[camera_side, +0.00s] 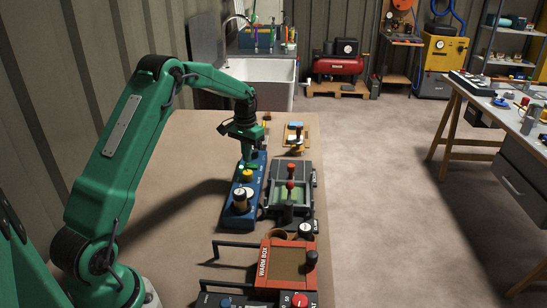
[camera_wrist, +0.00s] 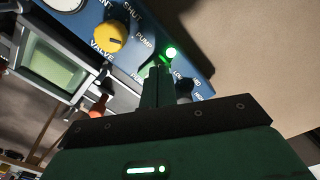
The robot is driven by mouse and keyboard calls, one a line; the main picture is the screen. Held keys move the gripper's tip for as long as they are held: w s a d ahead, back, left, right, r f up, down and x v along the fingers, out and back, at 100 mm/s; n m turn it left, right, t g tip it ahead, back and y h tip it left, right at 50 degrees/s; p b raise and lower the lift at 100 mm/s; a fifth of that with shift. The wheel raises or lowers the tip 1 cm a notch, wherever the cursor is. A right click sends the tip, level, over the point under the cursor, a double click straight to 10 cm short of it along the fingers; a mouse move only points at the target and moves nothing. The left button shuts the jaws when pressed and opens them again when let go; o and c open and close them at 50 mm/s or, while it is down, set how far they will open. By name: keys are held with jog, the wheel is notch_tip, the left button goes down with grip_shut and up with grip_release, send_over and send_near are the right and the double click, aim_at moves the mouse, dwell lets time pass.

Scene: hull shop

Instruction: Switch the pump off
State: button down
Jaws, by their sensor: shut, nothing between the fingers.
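The blue control panel (camera_side: 258,166) lies along the table, and in the wrist view the panel (camera_wrist: 90,18) carries a PUMP label beside a lit green lamp (camera_wrist: 171,52). A yellow valve knob (camera_wrist: 110,38) with VALVE and SHUT labels sits left of the PUMP label; it also shows in the side view (camera_side: 246,175). My gripper (camera_side: 246,158) points down over the panel's far part. In the wrist view its shut, empty fingers (camera_wrist: 158,72) are at the panel just below the PUMP label and lamp. They cover the spot there, so the pump switch is hidden; I cannot tell whether they touch it.
A grey unit with a green window (camera_side: 291,192) and a red-topped lever stands right of the panel. An orange warm box (camera_side: 287,264) is at the near end. Bare tabletop (camera_side: 180,160) lies to the left. A small yellow-and-blue item (camera_side: 295,133) lies farther back.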

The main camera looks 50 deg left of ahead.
aim_at(247, 164)
jog(key=shift+f, duration=0.75)
dwell(0.6)
jog(key=shift+r, duration=3.55)
